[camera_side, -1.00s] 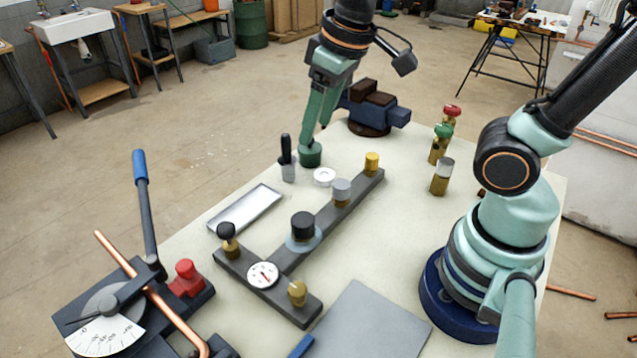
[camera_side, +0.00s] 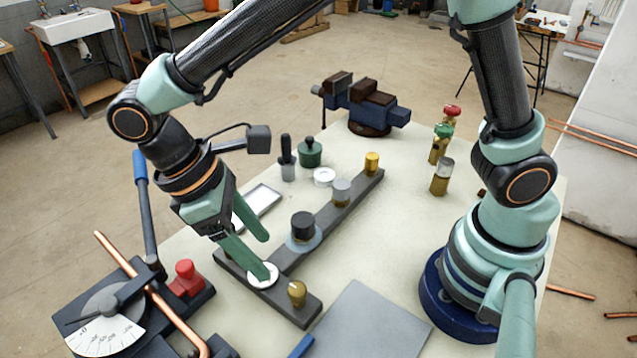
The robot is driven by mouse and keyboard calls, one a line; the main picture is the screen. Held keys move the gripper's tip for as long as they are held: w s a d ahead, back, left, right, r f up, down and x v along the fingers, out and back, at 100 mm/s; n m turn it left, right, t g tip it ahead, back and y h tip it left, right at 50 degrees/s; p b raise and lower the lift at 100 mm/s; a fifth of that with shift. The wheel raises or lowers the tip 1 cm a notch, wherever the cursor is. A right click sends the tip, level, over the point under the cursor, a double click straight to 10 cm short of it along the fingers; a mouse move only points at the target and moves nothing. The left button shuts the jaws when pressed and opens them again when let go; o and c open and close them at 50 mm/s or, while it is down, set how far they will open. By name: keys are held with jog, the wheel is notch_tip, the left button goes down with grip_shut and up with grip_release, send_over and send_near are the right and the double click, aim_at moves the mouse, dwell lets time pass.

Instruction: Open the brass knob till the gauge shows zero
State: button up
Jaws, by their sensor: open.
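The brass knob (camera_side: 297,293) stands at the near right end of a dark T-shaped bar (camera_side: 318,309). The round white gauge (camera_side: 262,282) is set in that bar, just left of the knob. My gripper (camera_side: 266,255) is open and empty, with its two green fingers apart and pointing down to the right. One fingertip overlaps the gauge in the picture and hides most of its face, so I cannot read the needle. Whether the finger touches the gauge is unclear. The fingertips are up and left of the brass knob, apart from it.
On the bar stand a black knob (camera_side: 302,226), a grey knob (camera_side: 341,192) and a yellow-brass cap (camera_side: 372,162). A bending tool with a red block (camera_side: 186,278) lies left. A grey plate (camera_side: 365,325) lies right of the knob. A vise (camera_side: 367,105) stands at the back.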

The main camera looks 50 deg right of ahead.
aim_at(296, 289)
jog(key=x, duration=1.1)
jog(key=shift+d, duration=0.2)
grip_shut()
